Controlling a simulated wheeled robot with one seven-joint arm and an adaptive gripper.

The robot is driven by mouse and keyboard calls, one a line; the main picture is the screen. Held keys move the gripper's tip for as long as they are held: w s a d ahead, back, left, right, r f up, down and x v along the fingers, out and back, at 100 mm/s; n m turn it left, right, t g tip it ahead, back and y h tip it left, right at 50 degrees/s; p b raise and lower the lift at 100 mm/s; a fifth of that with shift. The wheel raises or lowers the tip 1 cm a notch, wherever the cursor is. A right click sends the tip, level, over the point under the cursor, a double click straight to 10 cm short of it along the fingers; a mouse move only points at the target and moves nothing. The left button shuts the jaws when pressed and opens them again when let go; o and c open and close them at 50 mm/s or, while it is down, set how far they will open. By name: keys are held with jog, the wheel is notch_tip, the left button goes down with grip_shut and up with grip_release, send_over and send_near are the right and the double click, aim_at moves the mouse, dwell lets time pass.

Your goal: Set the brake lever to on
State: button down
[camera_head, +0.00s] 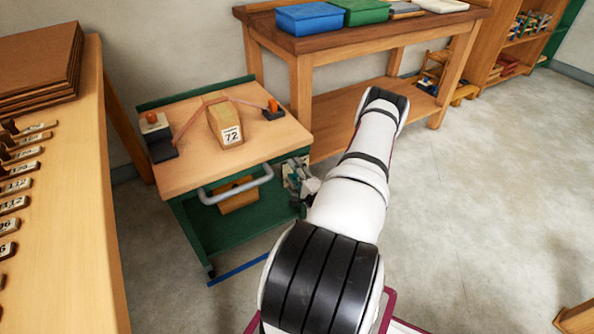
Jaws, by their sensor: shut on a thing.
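A small green cart (240,222) with a light wooden top stands left of the middle, with a grey push handle (236,184) on its front side. My gripper (301,178) is at the cart's right front edge, just below the top. It is shut on a small part there, taken to be the brake lever; the fingers and the cart's side hide most of it, so its setting cannot be read. My white arm reaches up from the bottom and bends back down to the gripper.
On the cart, a wooden block (226,128) labelled 72 lies under a strap between two black holders with orange knobs (150,117). A wooden bench (330,42) with blue and green boxes stands behind. A long table (70,240) is left.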

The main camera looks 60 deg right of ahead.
jog(key=shift+w+a+n, duration=0.3)
jog(key=shift+a+n, duration=0.2)
jog(key=shift+n, duration=0.4)
jog(key=c, duration=1)
grip_release()
jog(key=v, duration=1.2)
jog(key=shift+a+f, duration=0.1)
